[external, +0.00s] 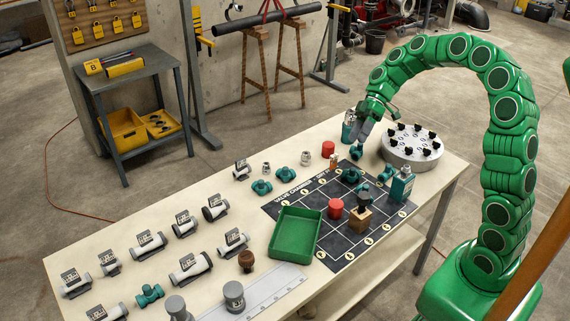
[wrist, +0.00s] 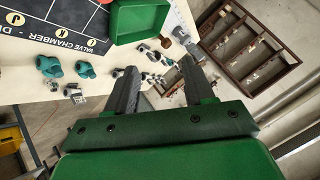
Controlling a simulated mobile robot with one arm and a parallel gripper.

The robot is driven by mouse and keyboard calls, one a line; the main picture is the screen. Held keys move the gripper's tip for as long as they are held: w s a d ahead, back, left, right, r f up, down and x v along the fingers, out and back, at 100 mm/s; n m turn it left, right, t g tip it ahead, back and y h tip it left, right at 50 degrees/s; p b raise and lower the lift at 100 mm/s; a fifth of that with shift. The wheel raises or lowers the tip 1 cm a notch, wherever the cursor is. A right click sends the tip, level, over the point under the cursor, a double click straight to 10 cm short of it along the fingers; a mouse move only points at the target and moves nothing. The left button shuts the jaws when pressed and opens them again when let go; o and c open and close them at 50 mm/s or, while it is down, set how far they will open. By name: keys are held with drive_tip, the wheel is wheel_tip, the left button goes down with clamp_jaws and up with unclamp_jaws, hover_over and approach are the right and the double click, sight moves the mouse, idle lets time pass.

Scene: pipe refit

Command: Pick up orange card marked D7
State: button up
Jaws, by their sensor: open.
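I cannot pick out an orange card marked D7 in either view. A small orange-brown item (external: 334,161) stands at the mat's far edge in the external view; it is too small to tell what it is, and no mark is readable. My gripper (external: 360,140) is above the far part of the table, near that item and a teal container (external: 347,128). In the wrist view my gripper (wrist: 161,78) is open, with its two dark fingers apart and nothing between them.
A round grey stand with black knobs (external: 411,155) is right of my gripper. Labelled pipe pieces (external: 190,267) fill the table's left.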

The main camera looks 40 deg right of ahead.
drive_tip(key=w+d+f+n+t+y, duration=0.2)
drive_tip(key=w+d+f, duration=0.5)
drive_tip(key=w+d, duration=0.15)
drive_tip(key=w+d+f+n+t+y, duration=0.1)
drive_tip(key=w+d+f+n+t, duration=0.1)
drive_tip(key=w+d+f, duration=0.55)
approach(337, 154)
drive_tip(key=x, duration=0.3)
drive_tip(key=shift+s+a+f, duration=0.1)
drive_tip(key=shift+a+f, duration=0.05)
drive_tip(key=shift+f, duration=0.1)
drive_tip(key=shift+x, duration=3.25)
drive_tip(key=shift+c, duration=0.3)
clamp_jaws()
